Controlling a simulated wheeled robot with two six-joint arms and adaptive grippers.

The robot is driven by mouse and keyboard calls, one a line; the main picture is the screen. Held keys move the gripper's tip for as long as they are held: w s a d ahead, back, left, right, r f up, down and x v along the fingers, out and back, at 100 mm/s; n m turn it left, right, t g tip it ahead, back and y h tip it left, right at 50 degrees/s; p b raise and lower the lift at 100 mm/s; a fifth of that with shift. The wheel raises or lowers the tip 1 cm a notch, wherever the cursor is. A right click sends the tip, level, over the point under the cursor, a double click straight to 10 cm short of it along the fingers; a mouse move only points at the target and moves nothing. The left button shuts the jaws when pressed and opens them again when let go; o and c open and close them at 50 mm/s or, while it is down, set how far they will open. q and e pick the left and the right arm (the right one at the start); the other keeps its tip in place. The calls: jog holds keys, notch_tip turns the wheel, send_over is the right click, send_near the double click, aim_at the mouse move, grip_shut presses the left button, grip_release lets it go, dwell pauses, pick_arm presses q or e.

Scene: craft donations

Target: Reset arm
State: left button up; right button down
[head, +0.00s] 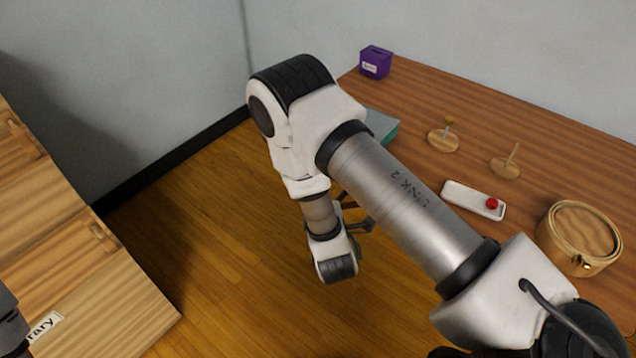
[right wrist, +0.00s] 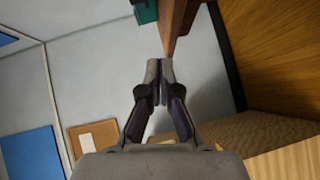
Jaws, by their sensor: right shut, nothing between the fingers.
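My right arm reaches in from the lower right of the head view and crosses in front of the wooden table (head: 560,150). Its wrist bends down past the table's left edge, over the floor. My right gripper (head: 362,226) is partly hidden behind the wrist there. In the right wrist view the gripper's fingertips (right wrist: 159,70) meet, with nothing held between them. The table's edge (right wrist: 176,25) shows just beyond the tips. My left gripper is not seen.
On the table are a purple box (head: 375,62), a partly hidden teal box (head: 381,125), two pegged wooden discs (head: 443,143) (head: 505,168), a white tray (head: 465,197) with a red ball (head: 492,203), and a round wooden box (head: 578,240). Wooden furniture (head: 100,300) stands left; floor (head: 215,240) between is clear.

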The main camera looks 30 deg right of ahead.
jog(key=shift+d, duration=0.1)
jog(key=s+d+f+m+g+y+p, duration=0.1)
jog(key=s+f+m+g+p, duration=0.1)
jog(key=s+f+g+p, duration=0.3)
jog(key=s+d+f+m+g+y, duration=0.1)
jog(key=s+f+m+g+y, duration=0.15)
jog(key=s, duration=0.45)
jog(key=s+a+f+m+g+y, duration=0.1)
jog(key=s+m+g, duration=0.3)
jog(key=s, duration=0.4)
jog(key=s+a+f+m+g+y, duration=0.1)
jog(key=s+a+f+m+g, duration=0.2)
jog(key=s, duration=0.4)
jog(key=shift+s+a+f+m+g, duration=0.35)
jog(key=shift+s+a+m+g, duration=0.1)
jog(key=shift+a, duration=0.2)
jog(key=shift+y, duration=0.25)
